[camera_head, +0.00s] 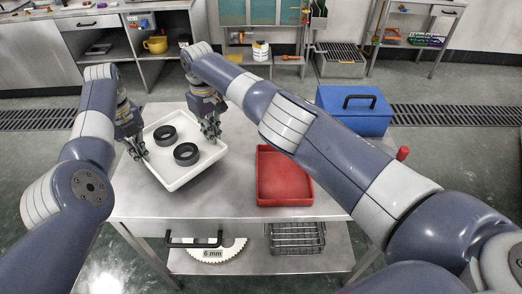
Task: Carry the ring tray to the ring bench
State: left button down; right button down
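The white ring tray (176,178) is on the left part of the grey metal table, turned at an angle. Two black rings lie in it, an upper ring (165,129) and a lower ring (186,146). My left gripper (140,152) is at the tray's left rim. My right gripper (212,136) is at its upper right rim. The fingers are small and dark against the rim, so I cannot tell whether they are shut on it. I cannot tell whether the tray rests on the table or is slightly raised. No bench is clearly marked for rings.
A red empty tray (284,201) and a blue box (355,127) stand on the metal table (228,190). The lower shelf holds a wire basket (296,248) and a toothed disc labelled 6 mm (215,255). Workbenches line the back wall, beyond open floor with drain grates.

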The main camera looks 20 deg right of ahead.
aim_at(147, 171)
dwell(0.4)
